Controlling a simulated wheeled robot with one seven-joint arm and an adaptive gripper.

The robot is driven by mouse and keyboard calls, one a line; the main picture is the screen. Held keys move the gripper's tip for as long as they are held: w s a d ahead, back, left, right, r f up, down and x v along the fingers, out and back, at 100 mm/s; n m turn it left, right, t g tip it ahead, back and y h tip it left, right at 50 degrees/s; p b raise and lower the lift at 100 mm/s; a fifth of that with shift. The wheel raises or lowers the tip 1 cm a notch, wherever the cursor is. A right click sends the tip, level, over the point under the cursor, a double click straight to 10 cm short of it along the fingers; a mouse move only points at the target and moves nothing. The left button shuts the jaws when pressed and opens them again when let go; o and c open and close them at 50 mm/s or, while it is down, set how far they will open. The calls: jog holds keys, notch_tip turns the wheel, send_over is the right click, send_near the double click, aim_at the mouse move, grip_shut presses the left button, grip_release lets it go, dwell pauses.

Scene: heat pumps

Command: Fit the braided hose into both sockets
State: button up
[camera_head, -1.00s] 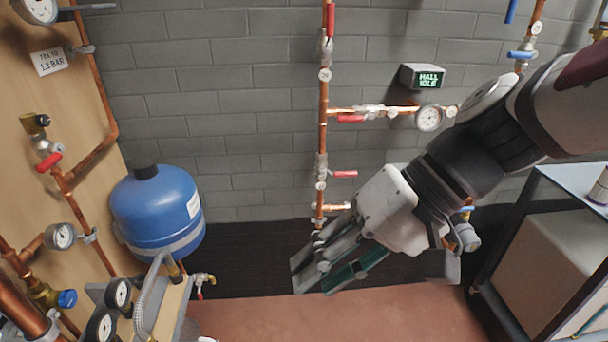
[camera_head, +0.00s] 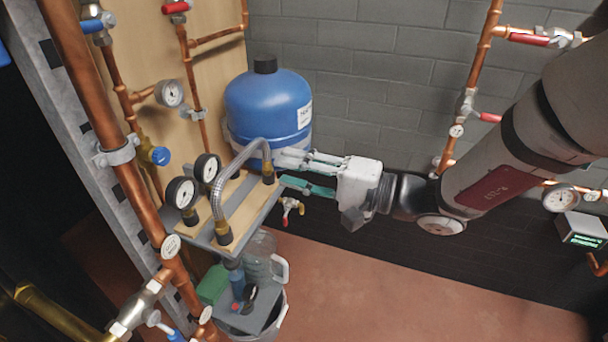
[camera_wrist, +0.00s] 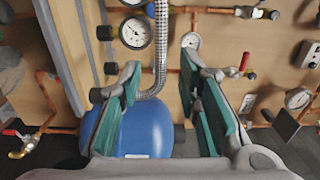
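The grey braided hose (camera_head: 233,170) arches over a small shelf on the left. Its near end meets a brass socket (camera_head: 223,233) at the shelf's front, and its far end meets a second brass socket (camera_head: 268,175). I cannot tell whether either end is fully seated. My gripper (camera_head: 279,168) is open, just right of the far socket, its fingers pointing left towards the hose. In the wrist view the hose (camera_wrist: 161,45) runs down between the spread teal-padded fingers (camera_wrist: 160,68), apparently beyond them and not gripped. The sockets are not clear there.
The shelf (camera_head: 205,240) carries two dial gauges (camera_head: 181,193). A blue tank (camera_head: 268,108) stands close behind my fingers. A red-handled tap (camera_head: 291,207) hangs below them. Copper pipes (camera_head: 110,140) rise at left. Open floor (camera_head: 380,280) lies at front right.

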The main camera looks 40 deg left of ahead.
aim_at(245, 159)
jog(key=x, duration=1)
jog(key=shift+b, duration=0.4)
jog(key=shift+c, duration=0.5)
grip_shut()
jog(key=shift+r, duration=0.1)
jog(key=shift+r+p, duration=0.55)
jog(key=shift+r, duration=1.45)
